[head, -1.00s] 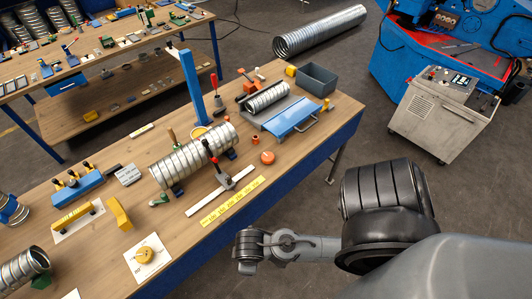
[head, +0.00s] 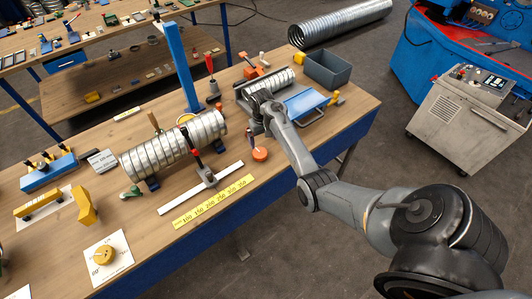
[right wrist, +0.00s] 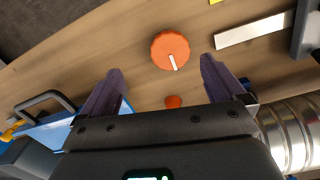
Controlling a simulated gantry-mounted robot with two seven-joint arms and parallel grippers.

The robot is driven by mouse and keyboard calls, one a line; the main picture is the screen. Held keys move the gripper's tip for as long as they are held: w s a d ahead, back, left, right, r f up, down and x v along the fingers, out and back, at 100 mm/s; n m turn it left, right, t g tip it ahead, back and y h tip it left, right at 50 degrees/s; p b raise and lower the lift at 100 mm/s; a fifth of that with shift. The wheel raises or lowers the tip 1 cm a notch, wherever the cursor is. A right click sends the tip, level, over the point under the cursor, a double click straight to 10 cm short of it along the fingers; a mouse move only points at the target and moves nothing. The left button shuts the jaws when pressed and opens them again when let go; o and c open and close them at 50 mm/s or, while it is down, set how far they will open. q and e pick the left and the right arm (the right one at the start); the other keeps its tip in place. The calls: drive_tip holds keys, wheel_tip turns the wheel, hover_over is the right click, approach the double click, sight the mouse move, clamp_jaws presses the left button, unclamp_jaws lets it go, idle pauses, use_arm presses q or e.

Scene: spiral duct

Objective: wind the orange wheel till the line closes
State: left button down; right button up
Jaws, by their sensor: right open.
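The orange wheel (head: 260,154) is a small round knob lying on the wooden bench, right of the clamped spiral duct. In the right wrist view the wheel (right wrist: 170,48) has a scalloped rim and a short white line from near its middle to the near edge. My right gripper (right wrist: 161,68) is open and empty, its two dark fingers on either side of the wheel's position in the picture, apart from it. In the head view my right arm reaches over the bench behind the wheel; its fingers are hard to make out there. My left gripper is out of view.
The spiral duct (head: 172,146), a white bar (head: 201,188) and a yellow scale (head: 212,202) lie left of the wheel. A blue tray (head: 306,103) and grey bin (head: 328,70) stand behind.

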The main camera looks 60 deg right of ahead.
sight(260, 152)
drive_tip(key=shift+t, duration=0.3)
drive_tip(key=f, duration=0.3)
drive_tip(key=w+f, duration=0.1)
drive_tip(key=f, duration=0.2)
drive_tip(key=f+b, duration=0.1)
drive_tip(key=f, duration=0.2)
drive_tip(key=shift+w+f, duration=0.1)
drive_tip(key=shift+w, duration=0.3)
drive_tip(key=c, duration=1)
drive_tip(key=shift+c, duration=0.2)
